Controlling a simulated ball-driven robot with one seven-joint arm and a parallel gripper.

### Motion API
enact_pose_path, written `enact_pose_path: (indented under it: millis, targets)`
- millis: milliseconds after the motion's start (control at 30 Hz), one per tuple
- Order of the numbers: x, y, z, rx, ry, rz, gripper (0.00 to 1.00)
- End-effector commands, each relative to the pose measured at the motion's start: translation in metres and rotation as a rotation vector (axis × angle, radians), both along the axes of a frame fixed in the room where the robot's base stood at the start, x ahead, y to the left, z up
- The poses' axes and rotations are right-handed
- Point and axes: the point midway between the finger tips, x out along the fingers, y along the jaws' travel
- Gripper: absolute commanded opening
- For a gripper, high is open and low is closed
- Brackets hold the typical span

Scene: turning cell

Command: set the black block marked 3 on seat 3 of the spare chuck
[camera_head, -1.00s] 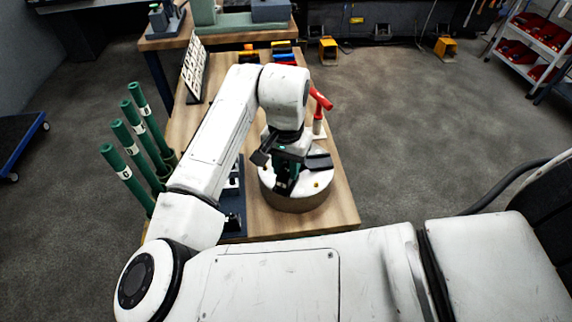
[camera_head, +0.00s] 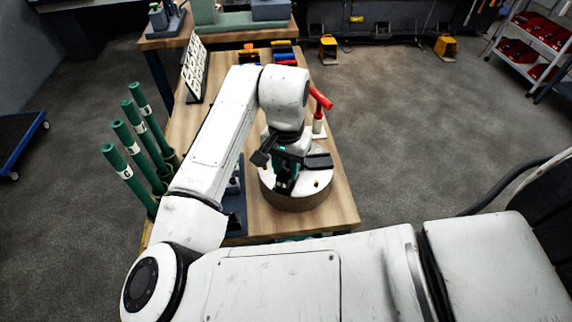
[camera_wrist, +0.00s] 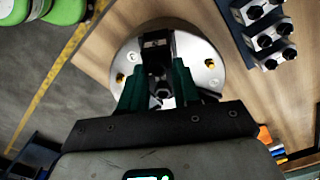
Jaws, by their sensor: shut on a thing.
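My gripper (camera_wrist: 158,76), with green fingers, is shut on a black block (camera_wrist: 157,44) over the spare chuck. The chuck (camera_head: 292,204) is a round drum with a pale metal face near the table's front; its face (camera_wrist: 205,50) lies beneath the fingers in the wrist view. The held block points outward over the face near its rim. I cannot tell whether it touches a seat, and no number on it is readable. Another black block (camera_head: 319,161) shows on the chuck's right side in the head view. Brass studs (camera_wrist: 120,78) stand on the face.
A red-handled tool (camera_head: 320,98) stands behind the chuck. Several green tubes (camera_head: 150,132) stand left of the table, and a white marked board (camera_head: 194,68) stands at its left edge. A rack with metal blocks (camera_wrist: 265,32) lies beside the chuck. Bare wood (camera_head: 275,222) lies in front.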

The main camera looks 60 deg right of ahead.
Motion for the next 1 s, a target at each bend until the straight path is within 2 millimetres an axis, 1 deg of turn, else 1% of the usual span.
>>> enact_pose_path:
  millis: [267,1000]
  targets:
    - [0.0003,0.0002,0.0007,0.000,0.000,0.001,0.00]
    - [0.0002,0.0001,-0.0069,-0.001,0.000,0.000,0.00]
